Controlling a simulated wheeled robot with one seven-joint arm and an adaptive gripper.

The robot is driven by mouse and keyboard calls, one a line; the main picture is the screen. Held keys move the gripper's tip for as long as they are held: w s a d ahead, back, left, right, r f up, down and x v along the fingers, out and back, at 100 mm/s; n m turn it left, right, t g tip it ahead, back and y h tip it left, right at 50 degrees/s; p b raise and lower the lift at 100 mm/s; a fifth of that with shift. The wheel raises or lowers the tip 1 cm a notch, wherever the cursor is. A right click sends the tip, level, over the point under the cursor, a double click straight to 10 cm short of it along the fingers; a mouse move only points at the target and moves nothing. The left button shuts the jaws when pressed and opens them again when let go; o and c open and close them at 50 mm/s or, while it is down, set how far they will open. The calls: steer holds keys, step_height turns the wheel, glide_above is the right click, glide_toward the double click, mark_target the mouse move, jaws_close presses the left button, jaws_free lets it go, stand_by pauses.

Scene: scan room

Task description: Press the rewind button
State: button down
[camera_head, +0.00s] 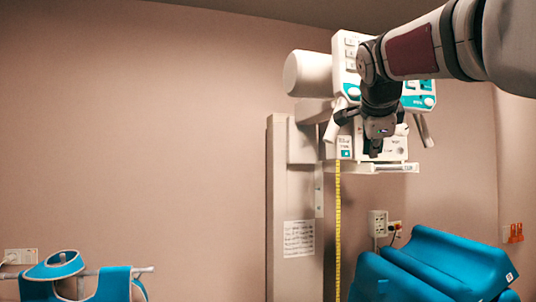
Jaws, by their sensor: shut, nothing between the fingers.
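A white and teal scanner head (341,48) hangs on a grey column in the right half of the head view. Its control panel shows several small pale buttons and two round knobs. I cannot tell which button is the rewind button; the labels are too small to read and my arm covers part of the panel. My dark gripper (374,150) points down in front of the lower box (397,145) of the scanner. It is shut and empty. I cannot tell whether its tips touch the box.
The column (278,210) carries a yellow measuring tape (338,225) and a printed sheet (299,238). Blue padded cushions (430,265) lie at the lower right. A blue apron (55,266) hangs on a rail at the lower left. The wall between is bare.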

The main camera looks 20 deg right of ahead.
steer(key=shift+w, duration=2.75)
steer(key=shift+w, duration=0.15)
steer(key=shift+w, duration=0.25)
steer(key=shift+w+a, duration=0.1)
steer(key=shift+w, duration=0.35)
steer(key=shift+s+b, duration=0.15)
steer(key=shift+b, duration=0.15)
steer(key=shift+s, duration=0.7)
steer(key=shift+s+b, duration=0.85)
steer(key=shift+s, duration=1.65)
